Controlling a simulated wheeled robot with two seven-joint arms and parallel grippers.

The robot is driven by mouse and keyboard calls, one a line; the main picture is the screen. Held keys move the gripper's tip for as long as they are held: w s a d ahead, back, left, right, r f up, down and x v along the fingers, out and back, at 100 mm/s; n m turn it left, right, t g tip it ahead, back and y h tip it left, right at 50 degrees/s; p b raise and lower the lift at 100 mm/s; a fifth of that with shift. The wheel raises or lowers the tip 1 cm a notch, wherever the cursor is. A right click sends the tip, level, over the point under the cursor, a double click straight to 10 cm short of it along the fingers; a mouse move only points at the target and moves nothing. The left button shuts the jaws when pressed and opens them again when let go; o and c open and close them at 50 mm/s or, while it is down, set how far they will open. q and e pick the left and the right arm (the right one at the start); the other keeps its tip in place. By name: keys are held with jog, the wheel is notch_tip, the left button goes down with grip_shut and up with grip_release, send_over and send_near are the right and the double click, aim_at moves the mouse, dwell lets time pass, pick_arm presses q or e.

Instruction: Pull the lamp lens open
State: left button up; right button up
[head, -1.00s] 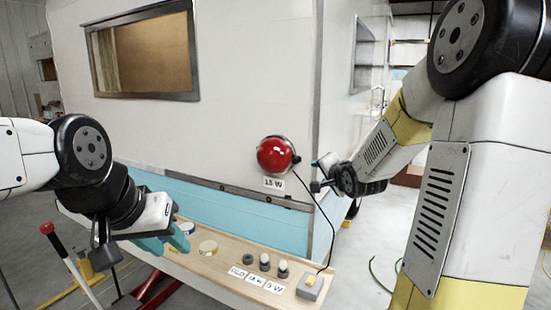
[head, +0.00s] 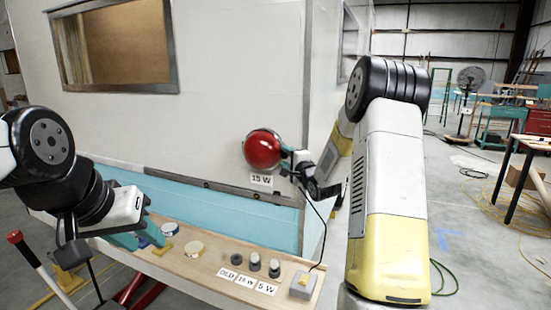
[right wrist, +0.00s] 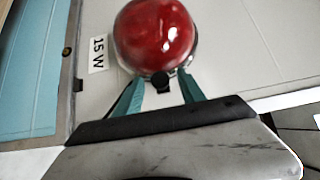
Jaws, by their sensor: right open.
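The round red lamp lens (head: 263,149) sits on the white camper wall above a "15 W" label (head: 261,180). It looks closed or nearly closed; its hinge side is hard to tell. My right gripper (head: 286,160) is at the lens's right side, and in the right wrist view its open teal fingers (right wrist: 162,92) stand either side of a small dark tab (right wrist: 159,80) at the lens's edge. The lens (right wrist: 155,35) fills the top of that view. Whether the fingers touch the tab cannot be told. My left gripper (head: 138,238) is low at the left, over the shelf, its jaw gap unclear.
A black cable runs from the lamp to the box.

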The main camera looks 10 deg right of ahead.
jog(key=shift+w, duration=0.2)
jog(key=shift+c, duration=0.5)
grip_shut()
jog(key=shift+f, duration=0.1)
dwell(0.8)
